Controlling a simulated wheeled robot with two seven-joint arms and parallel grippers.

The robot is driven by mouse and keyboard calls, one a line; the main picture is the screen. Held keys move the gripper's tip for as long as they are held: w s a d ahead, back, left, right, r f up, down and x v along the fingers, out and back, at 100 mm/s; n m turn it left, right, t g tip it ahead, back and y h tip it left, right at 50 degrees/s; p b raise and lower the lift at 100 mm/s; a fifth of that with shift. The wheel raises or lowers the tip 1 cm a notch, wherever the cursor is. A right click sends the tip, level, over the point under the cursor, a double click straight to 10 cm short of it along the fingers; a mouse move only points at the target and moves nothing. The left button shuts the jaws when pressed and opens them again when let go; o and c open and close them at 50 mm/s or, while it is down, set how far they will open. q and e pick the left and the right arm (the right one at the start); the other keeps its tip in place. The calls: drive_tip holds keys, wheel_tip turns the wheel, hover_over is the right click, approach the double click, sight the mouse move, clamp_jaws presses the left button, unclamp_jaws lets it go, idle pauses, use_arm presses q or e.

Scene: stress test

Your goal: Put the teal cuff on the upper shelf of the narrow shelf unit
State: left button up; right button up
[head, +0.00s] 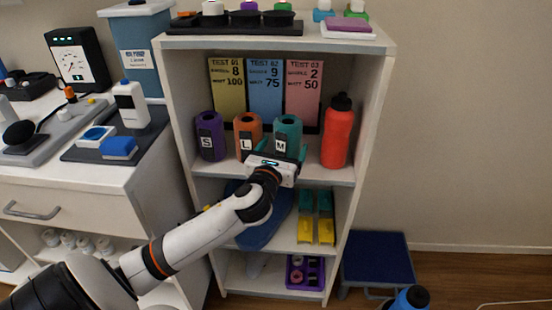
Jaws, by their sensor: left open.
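The teal cuff (288,130) is marked M and stands upright on the upper shelf (315,175) of the narrow shelf unit (368,120). It is to the right of the orange cuff (248,127) marked L and the purple cuff (210,138) marked S. My left gripper (272,160) is open, just in front of the orange and teal cuffs. It hides the lower part of the teal cuff, so I cannot tell if they touch. My right gripper is not in view.
A red bottle (338,132) stands right of the teal cuff. Test cards (265,88) stand behind the cuffs. Below are yellow-and-teal items (316,218) and a purple crate (304,272). A blue step stool (378,258) stands at the right. A white counter (60,190) is at the left.

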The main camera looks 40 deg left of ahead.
use_arm(q)
drive_tip(key=v, duration=0.6)
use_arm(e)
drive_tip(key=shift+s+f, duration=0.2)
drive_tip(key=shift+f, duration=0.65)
use_arm(q)
drive_tip(key=shift+s, duration=0.15)
